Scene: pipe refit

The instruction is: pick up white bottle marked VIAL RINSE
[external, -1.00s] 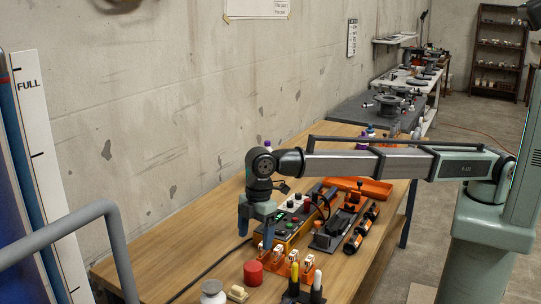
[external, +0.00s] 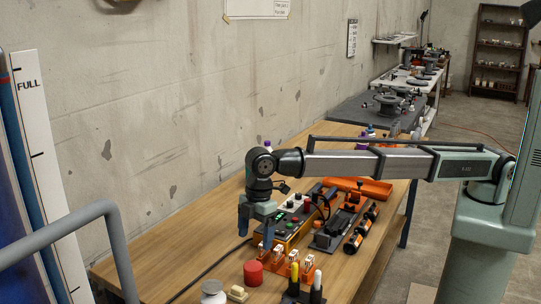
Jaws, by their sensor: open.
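My gripper (external: 255,229) points down at the middle of the wooden bench, left of the orange control box. It is open and I see nothing between its fingers. A white, round-shouldered bottle (external: 212,293) stands at the near edge of the picture, cut off at the bottom, in front of my gripper and well apart from it. No marking on it can be read, so I cannot tell if it is the VIAL RINSE bottle. Small purple-capped bottles (external: 359,150) stand farther back, partly hidden by my arm.
A red cylinder (external: 253,273), a cream block (external: 237,294) and a dark holder with yellow and white pens (external: 305,292) stand near the white bottle. The control box (external: 294,224) and an orange tray (external: 362,188) lie to the right. The bench's left part (external: 165,252) is mostly clear.

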